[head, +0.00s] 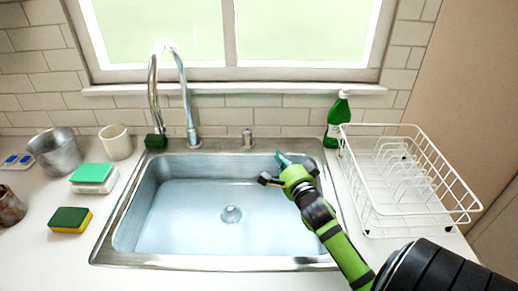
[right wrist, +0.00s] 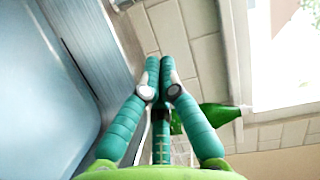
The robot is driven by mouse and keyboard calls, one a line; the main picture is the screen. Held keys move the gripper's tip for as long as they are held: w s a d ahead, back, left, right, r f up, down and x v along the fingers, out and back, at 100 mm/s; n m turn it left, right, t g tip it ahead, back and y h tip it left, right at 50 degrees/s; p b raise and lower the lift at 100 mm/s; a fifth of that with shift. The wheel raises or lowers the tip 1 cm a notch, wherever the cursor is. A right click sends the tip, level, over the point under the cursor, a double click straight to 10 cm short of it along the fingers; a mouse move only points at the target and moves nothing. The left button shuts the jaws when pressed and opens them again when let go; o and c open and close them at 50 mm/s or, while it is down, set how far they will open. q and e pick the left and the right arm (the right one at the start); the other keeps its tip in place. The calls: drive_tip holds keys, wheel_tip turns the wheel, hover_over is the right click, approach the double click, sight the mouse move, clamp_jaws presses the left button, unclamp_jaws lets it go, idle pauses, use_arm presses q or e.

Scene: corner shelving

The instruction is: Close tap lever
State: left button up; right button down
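The chrome tap (head: 186,105) rises in a tall arch behind the sink, left of centre in the head view. A small metal fitting (head: 247,138) stands on the back rim to its right; I cannot tell whether it is the tap lever. My right gripper (head: 281,157) is over the back right of the sink, right of the fitting and apart from it. In the right wrist view its teal fingers (right wrist: 158,68) come together at the tips with nothing visible between them. The tap is not visible in that view. My left gripper is not in view.
The steel sink (head: 140,215) is open in the middle. A green bottle (head: 335,120) stands behind my right gripper, beside a white dish rack (head: 440,205). Sponges (head: 70,220), a white cup (head: 116,142) and a metal pot (head: 55,153) stand on the left counter.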

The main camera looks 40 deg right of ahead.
sight(248, 141)
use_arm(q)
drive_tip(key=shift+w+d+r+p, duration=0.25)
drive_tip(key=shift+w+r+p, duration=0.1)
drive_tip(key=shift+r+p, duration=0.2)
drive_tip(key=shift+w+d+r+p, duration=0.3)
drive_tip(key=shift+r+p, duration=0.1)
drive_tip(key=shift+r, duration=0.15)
use_arm(e)
drive_tip(key=w+f, duration=0.1)
drive_tip(key=w, duration=0.8)
drive_tip(key=shift+w+a, duration=0.2)
drive_tip(key=shift+a, duration=0.05)
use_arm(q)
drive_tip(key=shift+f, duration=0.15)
use_arm(e)
drive_tip(key=shift+w+a+f, duration=0.1)
drive_tip(key=shift+w+a, duration=0.3)
drive_tip(key=shift+a, duration=0.4)
